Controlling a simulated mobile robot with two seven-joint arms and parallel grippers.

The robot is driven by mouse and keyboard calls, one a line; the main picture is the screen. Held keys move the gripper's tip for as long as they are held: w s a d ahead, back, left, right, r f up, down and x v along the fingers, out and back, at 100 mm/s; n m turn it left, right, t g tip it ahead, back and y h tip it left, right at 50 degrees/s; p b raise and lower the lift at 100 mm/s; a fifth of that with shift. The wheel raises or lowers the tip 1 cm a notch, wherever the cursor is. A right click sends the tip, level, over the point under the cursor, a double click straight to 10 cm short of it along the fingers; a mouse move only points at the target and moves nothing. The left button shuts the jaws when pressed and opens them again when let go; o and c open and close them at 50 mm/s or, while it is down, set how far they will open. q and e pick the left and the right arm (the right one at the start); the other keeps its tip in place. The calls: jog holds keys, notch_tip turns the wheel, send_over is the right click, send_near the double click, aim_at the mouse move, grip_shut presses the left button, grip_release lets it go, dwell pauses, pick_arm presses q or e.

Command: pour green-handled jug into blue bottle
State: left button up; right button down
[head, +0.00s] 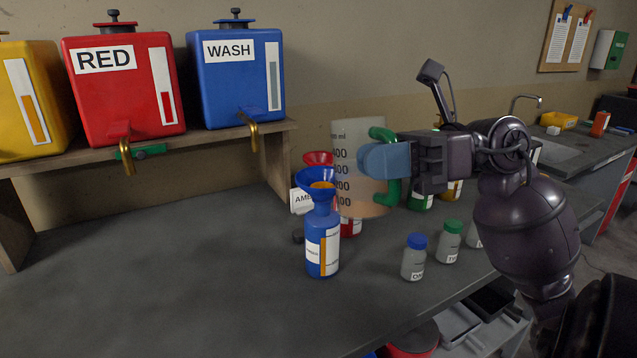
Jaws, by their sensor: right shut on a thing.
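The clear measuring jug (358,150) with the green handle (390,190) is held up behind and to the right of the blue bottle. It looks close to upright, with a peach tint in its lower part. My right gripper (385,160) is shut on the green handle; its blue fingers hide the handle's middle. The blue bottle (322,250) stands upright on the counter, with a blue funnel (318,182) in its neck. Orange shows inside the funnel, and an orange strip runs down the bottle's label. I cannot tell whether liquid is flowing. My left gripper is out of view.
A red bottle (350,226) with a red funnel (319,158) stands close behind. Small blue-capped (413,260) and green-capped (449,245) bottles stand to the right. Red (125,100) and blue WASH (235,95) drums sit on a shelf. The counter's left is clear.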

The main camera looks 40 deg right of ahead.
pick_arm(q)
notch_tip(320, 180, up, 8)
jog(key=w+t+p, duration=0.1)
jog(key=p, duration=0.5)
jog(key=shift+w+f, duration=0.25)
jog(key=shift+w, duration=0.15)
pick_arm(e)
jog(key=r+n, duration=0.1)
jog(key=s+r+n, duration=0.1)
jog(key=r, duration=0.1)
jog(key=s+r, duration=0.1)
jog(key=shift+a+r+n+t, duration=0.3)
jog(key=shift+a+r+n, duration=0.05)
jog(key=shift+a+n, duration=0.05)
jog(key=c, duration=1.8)
grip_release()
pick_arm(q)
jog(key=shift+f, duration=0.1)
pick_arm(e)
grip_shut()
